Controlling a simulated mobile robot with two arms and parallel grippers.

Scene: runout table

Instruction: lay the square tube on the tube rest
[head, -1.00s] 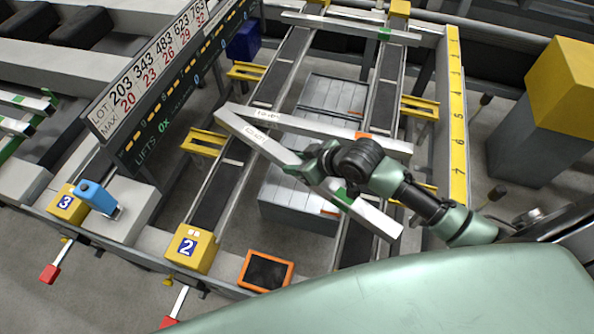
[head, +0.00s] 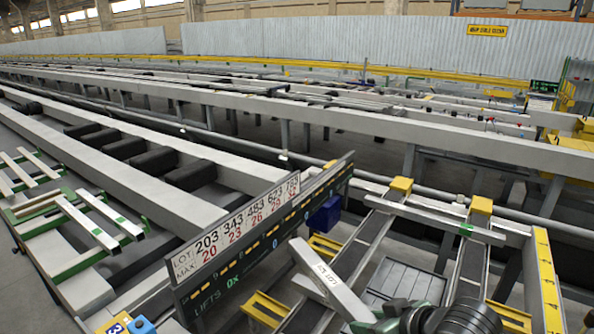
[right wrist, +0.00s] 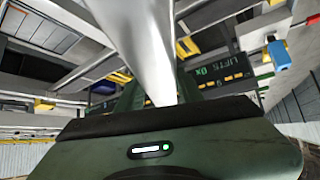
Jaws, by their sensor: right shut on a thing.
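A pale grey square tube (head: 330,283) with a printed label slants up to the left from the bottom of the head view. My right gripper (head: 372,324), partly cut off by the bottom edge, is shut on it. In the right wrist view the tube (right wrist: 140,45) runs out from the gripper, large and blurred. Another square tube (head: 435,220) with a green mark lies across the belts. At the left, a green-framed rack (head: 75,262) carries several pale tubes; I cannot tell whether it is the tube rest. My left gripper is out of view.
A lot sign (head: 235,235) stands left of the held tube, with a dark blue box (head: 325,214) behind it. Yellow brackets (head: 265,310) flank the belts. A yellow numbered scale (head: 547,280) edges the right. Long grey beams (head: 300,112) cross the back.

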